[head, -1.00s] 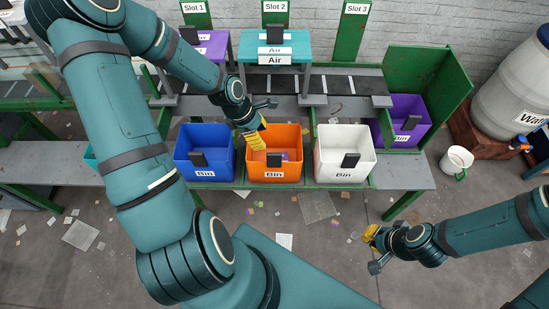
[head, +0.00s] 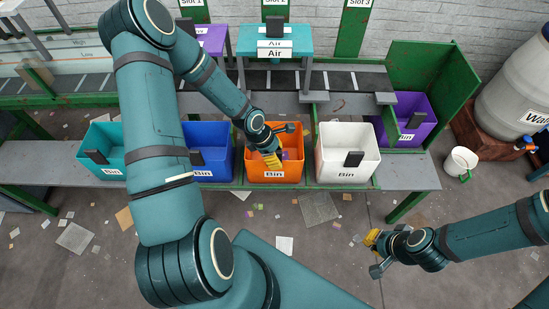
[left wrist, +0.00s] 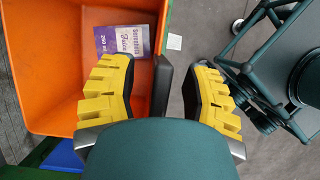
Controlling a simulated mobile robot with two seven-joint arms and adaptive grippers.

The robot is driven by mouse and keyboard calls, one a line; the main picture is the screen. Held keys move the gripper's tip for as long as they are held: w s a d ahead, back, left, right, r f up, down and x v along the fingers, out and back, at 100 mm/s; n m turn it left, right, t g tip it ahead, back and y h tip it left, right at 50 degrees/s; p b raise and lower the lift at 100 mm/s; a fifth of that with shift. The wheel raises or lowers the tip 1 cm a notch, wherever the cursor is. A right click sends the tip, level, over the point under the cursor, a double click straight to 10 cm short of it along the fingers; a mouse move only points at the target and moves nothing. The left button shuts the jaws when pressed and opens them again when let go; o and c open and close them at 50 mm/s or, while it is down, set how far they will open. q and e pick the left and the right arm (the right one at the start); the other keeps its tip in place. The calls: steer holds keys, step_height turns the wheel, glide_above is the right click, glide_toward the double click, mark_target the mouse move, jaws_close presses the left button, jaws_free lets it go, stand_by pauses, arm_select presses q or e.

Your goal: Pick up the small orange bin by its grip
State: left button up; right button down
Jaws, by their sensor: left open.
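The orange bin (head: 294,172) stands in the row between a blue bin and a white bin. It shows at left in the left wrist view (left wrist: 40,75), with a purple printed packet (left wrist: 122,40) inside. Its dark upright grip (left wrist: 162,84) is on the front wall and is hidden behind my gripper in the head view. My left gripper (head: 271,158) is over the bin's front rim, open. In the left wrist view its yellow fingers are on either side of the grip, with gaps. My right gripper (head: 374,248) is away at lower right, its opening unclear.
The blue bin (head: 222,160) and white bin (head: 335,170) stand close on either side. A teal bin (head: 100,162) is further left, a purple bin (head: 411,132) right. A belt (head: 340,82) and teal stand (head: 250,42) are behind. The floor in front has scattered litter.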

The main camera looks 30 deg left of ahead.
arm_select(q)
jaws_close()
steer(key=shift+f, duration=0.1)
stand_by(0.3)
